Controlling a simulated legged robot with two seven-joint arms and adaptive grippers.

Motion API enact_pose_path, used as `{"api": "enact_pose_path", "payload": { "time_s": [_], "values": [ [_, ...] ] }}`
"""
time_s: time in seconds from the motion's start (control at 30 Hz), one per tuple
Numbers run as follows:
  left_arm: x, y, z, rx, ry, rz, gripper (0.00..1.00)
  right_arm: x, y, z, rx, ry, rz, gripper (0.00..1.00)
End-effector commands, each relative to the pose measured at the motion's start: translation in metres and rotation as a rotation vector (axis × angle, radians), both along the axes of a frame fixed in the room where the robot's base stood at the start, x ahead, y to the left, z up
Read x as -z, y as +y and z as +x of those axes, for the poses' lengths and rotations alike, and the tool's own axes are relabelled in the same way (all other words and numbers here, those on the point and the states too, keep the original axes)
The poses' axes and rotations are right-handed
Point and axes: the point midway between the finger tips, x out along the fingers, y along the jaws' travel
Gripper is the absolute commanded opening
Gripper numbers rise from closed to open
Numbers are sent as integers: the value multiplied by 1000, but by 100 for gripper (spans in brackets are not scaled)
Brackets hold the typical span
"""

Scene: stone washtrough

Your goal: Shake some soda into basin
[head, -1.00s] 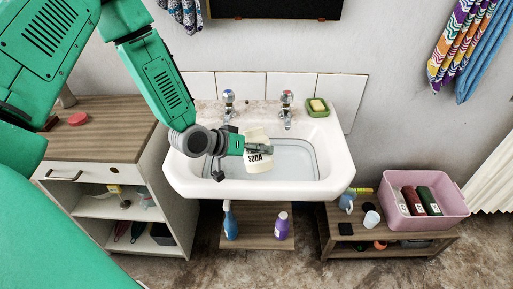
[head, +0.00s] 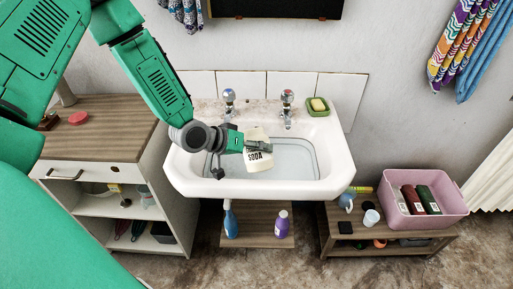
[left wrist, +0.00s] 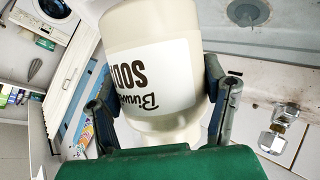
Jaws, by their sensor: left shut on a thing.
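My left gripper (head: 245,147) is shut on a pale soda container (head: 257,160) with a white label reading "SODA". It holds the container over the white basin (head: 325,170), tilted. In the left wrist view the soda container (left wrist: 155,60) sits between the two fingers of the left gripper (left wrist: 160,100), and its label appears upside down. The basin seems to hold clear water, with its floor visible. Whether any powder is coming out cannot be seen. My right gripper is not in view.
Two taps (head: 287,97) and a green soap dish (head: 318,106) with yellow soap stand on the basin's back rim. A wooden-topped cabinet (head: 105,125) is at the left. A pink crate (head: 455,208) stands on a low bench at the right. Bottles (head: 283,224) stand below the basin.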

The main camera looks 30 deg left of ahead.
Motion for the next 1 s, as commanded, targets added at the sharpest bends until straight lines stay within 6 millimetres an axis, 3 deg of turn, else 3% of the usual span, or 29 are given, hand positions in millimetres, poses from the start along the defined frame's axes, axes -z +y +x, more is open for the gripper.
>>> {"api": "enact_pose_path", "payload": {
  "time_s": [1.0],
  "values": [
    [0, 0, 1, 0, 58, -79, 20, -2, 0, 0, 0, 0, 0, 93]
  ]
}}
